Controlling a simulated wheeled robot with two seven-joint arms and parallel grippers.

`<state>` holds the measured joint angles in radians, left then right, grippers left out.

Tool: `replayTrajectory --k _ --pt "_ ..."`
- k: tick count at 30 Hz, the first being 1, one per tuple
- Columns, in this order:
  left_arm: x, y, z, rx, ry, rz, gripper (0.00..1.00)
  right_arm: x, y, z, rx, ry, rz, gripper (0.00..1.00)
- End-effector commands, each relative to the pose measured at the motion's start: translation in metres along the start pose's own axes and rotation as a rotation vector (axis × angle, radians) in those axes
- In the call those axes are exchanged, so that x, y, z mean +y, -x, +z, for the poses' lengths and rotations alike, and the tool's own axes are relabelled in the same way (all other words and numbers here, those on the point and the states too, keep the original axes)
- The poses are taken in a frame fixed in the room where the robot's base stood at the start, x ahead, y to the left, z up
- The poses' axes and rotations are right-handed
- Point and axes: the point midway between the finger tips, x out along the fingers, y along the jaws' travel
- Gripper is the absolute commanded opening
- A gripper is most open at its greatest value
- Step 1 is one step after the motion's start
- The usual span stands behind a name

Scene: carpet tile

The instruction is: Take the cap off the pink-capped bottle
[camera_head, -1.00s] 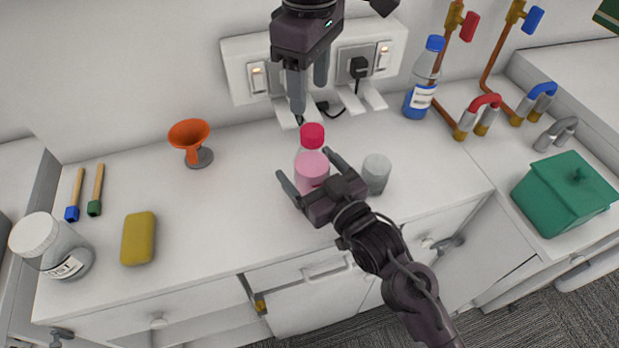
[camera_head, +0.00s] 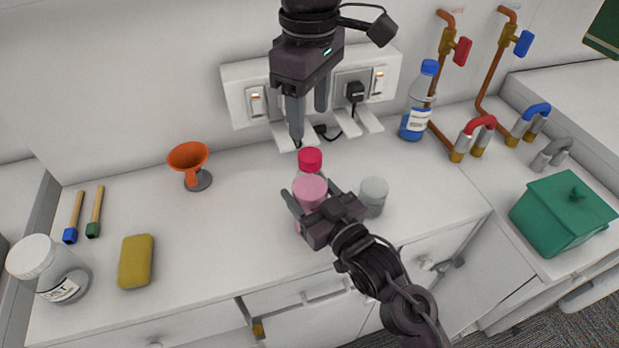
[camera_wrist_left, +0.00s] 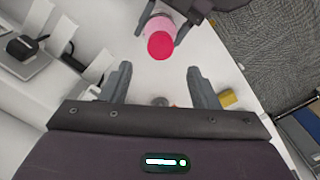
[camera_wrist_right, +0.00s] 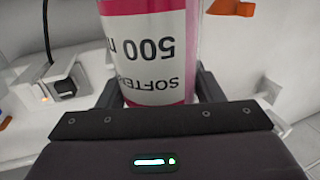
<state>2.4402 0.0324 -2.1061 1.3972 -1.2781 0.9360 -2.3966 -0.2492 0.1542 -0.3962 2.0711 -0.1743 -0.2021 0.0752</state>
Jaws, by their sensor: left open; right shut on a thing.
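The pink-capped bottle stands upright on the white counter; its body (camera_head: 310,190) is pink and its cap (camera_head: 310,159) is a deeper pink-red. My right gripper (camera_head: 308,190) is shut around its body from the front right. In the right wrist view the bottle's label (camera_wrist_right: 155,60) fills the space between the fingers (camera_wrist_right: 160,88). My left gripper (camera_head: 309,127) is open and empty, pointing down above and behind the cap. In the left wrist view the cap (camera_wrist_left: 160,45) lies beyond the open fingertips (camera_wrist_left: 160,67), apart from them.
A wall socket panel (camera_head: 245,90) with plugs is behind my left gripper. A blue-capped bottle (camera_head: 418,105), orange funnel (camera_head: 188,160) and yellow sponge (camera_head: 136,262) stand farther off.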

Motion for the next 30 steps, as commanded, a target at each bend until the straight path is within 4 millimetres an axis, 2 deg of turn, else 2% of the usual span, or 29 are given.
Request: replayTrajectory --k 6,10,14,24,30 --pt "0.000 0.000 0.001 -0.001 -0.239 0.001 0.55 0.000 0.000 -0.001 0.003 0.001 0.000 0.00" --pt "-0.001 -0.003 0.002 0.000 -0.332 0.000 0.55 0.000 0.000 -0.001 0.003 0.001 0.000 0.00" --pt "-0.001 -0.015 0.002 -0.002 -0.353 -0.004 0.55 0.000 0.000 -0.001 0.004 0.001 0.000 0.00" --pt "-0.001 -0.066 0.001 0.000 -0.350 -0.003 0.55 0.000 0.000 -0.002 0.004 0.001 0.000 0.00" --pt "-0.001 -0.079 0.001 0.000 -0.348 0.000 0.55 0.000 0.000 -0.002 0.004 0.001 0.000 0.00"
